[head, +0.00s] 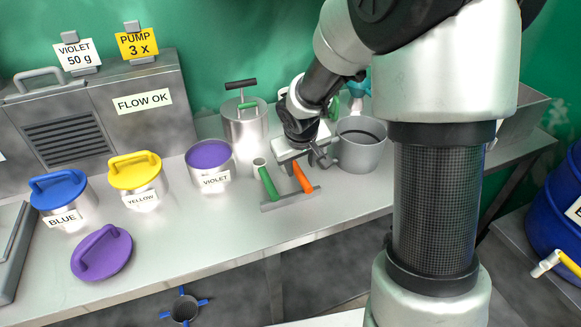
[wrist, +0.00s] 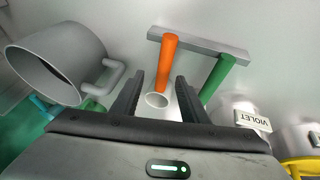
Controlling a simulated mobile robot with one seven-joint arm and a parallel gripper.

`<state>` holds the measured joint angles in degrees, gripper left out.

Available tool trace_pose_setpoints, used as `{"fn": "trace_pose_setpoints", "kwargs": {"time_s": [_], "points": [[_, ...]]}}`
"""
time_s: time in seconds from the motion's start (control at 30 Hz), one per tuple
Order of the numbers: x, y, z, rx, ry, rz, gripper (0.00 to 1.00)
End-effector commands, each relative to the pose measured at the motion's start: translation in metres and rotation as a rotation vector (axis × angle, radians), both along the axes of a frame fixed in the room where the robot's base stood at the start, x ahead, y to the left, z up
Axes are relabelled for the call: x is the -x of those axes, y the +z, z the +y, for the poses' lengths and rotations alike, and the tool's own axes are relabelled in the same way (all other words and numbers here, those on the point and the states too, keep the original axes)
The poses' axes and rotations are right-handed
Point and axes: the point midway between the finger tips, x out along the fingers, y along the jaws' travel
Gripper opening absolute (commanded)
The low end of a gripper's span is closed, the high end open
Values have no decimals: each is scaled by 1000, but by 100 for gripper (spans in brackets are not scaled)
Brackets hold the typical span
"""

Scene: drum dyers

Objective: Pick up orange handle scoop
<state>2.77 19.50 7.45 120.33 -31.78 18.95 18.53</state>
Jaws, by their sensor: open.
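The orange handle scoop (head: 302,178) rests at a grey metal holder (head: 290,199) on the bench, beside a green-handled scoop (head: 268,184). In the wrist view the orange handle (wrist: 168,58) runs from the holder bar (wrist: 200,45) down to a round pale cup (wrist: 157,100). My gripper (wrist: 160,88) is open and empty. Its fingers point at the orange scoop, one on each side of the cup in the picture. I cannot tell whether they touch it. In the head view my gripper (head: 306,163) is just above the scoop and hides part of it.
A grey mug-like pitcher (head: 360,158) stands close to the right of the gripper. An open violet tin (head: 210,170) is left of the scoops, with yellow (head: 138,182) and blue (head: 64,203) lidded tins further left. A purple lid (head: 101,252) lies in front. The bench front edge is near the holder.

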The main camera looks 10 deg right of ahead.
Motion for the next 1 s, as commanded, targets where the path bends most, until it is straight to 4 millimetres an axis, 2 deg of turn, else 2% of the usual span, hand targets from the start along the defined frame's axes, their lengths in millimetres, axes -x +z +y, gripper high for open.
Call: {"fn": "trace_pose_setpoints", "kwargs": {"time_s": [0.17, 0.33, 0.47, 1.0], "points": [[-3, -12, 0, 1, 2, 1, 40], [-6, -40, 1, 1, 4, 3, 40], [-14, -52, -2, 1, 1, 1, 40], [-16, -56, -2, 0, 0, 0, 40]]}}
